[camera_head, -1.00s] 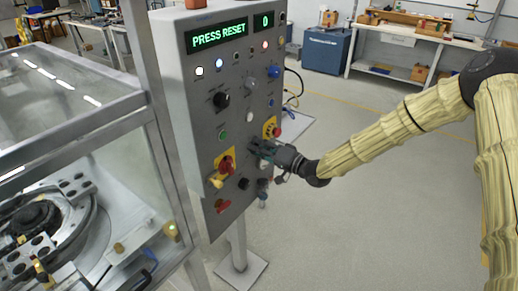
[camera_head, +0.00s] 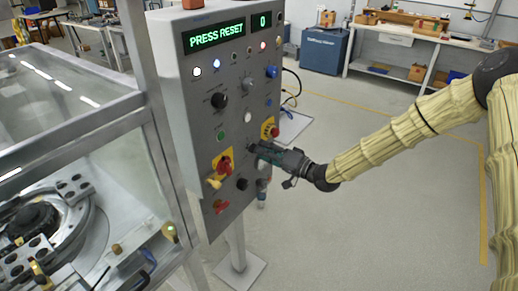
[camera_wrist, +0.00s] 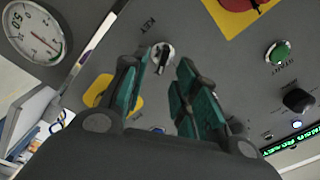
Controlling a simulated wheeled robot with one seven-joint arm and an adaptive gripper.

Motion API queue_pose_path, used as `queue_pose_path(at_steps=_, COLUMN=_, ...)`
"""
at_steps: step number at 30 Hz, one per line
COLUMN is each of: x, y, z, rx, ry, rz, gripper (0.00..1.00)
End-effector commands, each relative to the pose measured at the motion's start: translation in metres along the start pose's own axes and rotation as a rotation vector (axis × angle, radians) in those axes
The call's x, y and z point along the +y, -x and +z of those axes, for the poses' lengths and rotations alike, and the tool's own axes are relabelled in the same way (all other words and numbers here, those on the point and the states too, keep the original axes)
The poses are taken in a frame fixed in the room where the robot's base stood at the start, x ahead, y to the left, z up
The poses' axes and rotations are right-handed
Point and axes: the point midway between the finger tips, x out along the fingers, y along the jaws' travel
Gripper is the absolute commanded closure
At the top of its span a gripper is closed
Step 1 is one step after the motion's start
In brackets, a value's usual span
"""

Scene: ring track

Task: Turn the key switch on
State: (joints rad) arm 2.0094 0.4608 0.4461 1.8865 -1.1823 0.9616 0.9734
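The key switch (camera_wrist: 162,57), marked KEY, shows in the wrist view as a small round silver lock with a dark key or slot in it. It is on the grey control panel (camera_head: 205,130). My gripper (camera_wrist: 166,75) is open, its two green-padded fingers on either side of the key switch in the picture. I cannot tell whether they touch it; nothing is visibly held. In the head view my gripper (camera_head: 258,151) is at the right side of the panel face, below the red button on yellow, and the key switch is hidden or too small to make out.
A red-and-yellow rotary switch (camera_head: 223,164), a black knob (camera_head: 219,101) and a green button (camera_wrist: 279,53) are on the panel. A round gauge (camera_wrist: 35,32) shows in the wrist view. The display (camera_head: 216,36) reads PRESS RESET. A glazed machine stands left; floor right is open.

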Motion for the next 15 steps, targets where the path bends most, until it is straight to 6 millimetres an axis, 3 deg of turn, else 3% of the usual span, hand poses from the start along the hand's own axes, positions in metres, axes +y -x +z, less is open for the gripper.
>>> queue_pose_path(at_steps=9, x=0.0, y=0.058, z=-0.002, rx=0.003, ry=0.0, rz=0.0, gripper=0.71)
queue_pose_path(at_steps=15, x=0.0, y=0.08, z=-0.002, rx=0.003, ry=0.0, rz=0.0, gripper=0.71)
